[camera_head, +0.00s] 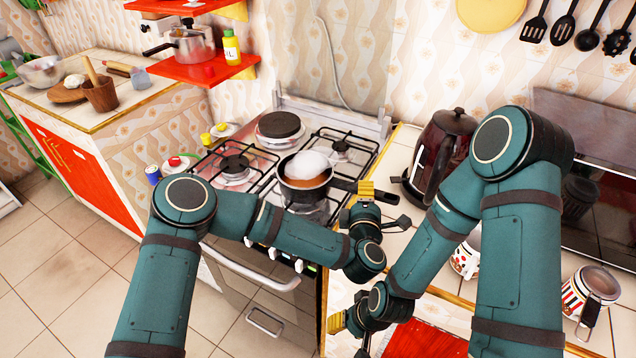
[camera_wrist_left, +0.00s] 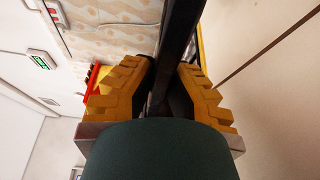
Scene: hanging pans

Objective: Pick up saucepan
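A dark saucepan (camera_head: 290,190) with brown and white contents sits on the front right burner of the stove. Its black handle (camera_head: 344,184) points right, towards my left gripper (camera_head: 364,191). In the left wrist view the yellow fingers of my left gripper (camera_wrist_left: 166,85) stand apart, with the dark handle (camera_wrist_left: 178,35) running between them. I cannot tell whether either finger touches it. My right gripper (camera_head: 340,322) is low, near the counter's front edge, partly hidden by my arm. Its finger gap does not show clearly.
A dark kettle (camera_head: 440,150) stands on the counter right of the stove, with patterned mugs (camera_head: 588,293) nearer. A metal pot (camera_head: 192,45) stands on a red shelf (camera_head: 205,75).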

